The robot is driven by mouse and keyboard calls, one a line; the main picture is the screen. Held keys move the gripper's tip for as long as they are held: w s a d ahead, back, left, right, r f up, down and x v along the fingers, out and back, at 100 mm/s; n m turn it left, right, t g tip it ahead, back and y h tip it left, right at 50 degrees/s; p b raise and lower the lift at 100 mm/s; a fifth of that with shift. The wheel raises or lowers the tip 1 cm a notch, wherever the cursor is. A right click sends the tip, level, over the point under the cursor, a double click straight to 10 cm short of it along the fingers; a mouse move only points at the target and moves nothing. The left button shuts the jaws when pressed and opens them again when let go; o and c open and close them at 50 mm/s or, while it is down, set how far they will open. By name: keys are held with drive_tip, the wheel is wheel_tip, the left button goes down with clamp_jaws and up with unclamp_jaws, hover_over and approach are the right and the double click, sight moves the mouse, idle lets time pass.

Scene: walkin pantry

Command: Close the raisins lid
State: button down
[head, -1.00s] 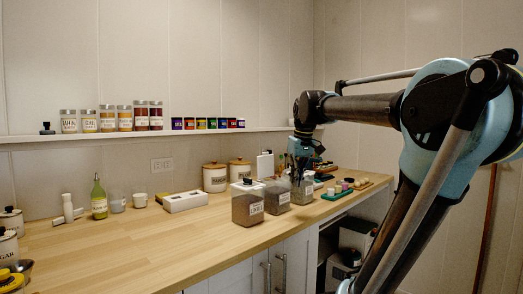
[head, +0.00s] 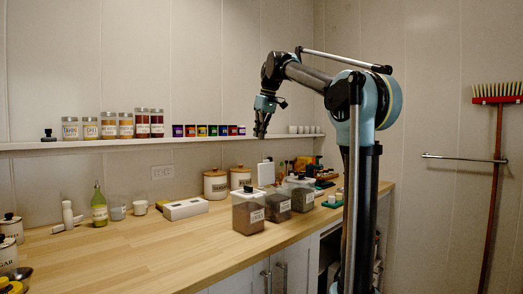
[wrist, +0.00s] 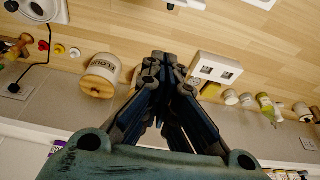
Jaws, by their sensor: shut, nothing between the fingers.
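Several clear containers with dark contents stand on the counter in the head view: a front one (head: 248,214), a middle one (head: 278,204) and a rear one (head: 302,195). Their labels are too small to read, so I cannot tell which holds raisins. The front container has a pale lid (head: 247,189) with a dark knob; I cannot tell whether any lid is fully seated. My gripper (head: 261,133) is shut and empty, pointing down above the counter behind these containers. In the wrist view, my gripper (wrist: 163,60) shows its fingers together with nothing between them.
Two white canisters with wooden lids stand near the wall; one, the flour canister (wrist: 102,74), shows in the wrist view. A white box (head: 185,209) lies left of the containers. A shelf (head: 100,142) with spice jars runs along the wall. The left-middle counter (head: 150,250) is clear.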

drive_tip(key=shift+s+d+f, duration=0.15)
drive_tip(key=shift+f, duration=1.35)
drive_tip(key=shift+s+d+f, duration=0.15)
drive_tip(key=shift+d+f, duration=0.05)
drive_tip(key=shift+f, duration=1.35)
drive_tip(key=shift+s+d+f, duration=0.15)
drive_tip(key=shift+f, duration=1.35)
drive_tip(key=shift+s, duration=0.15)
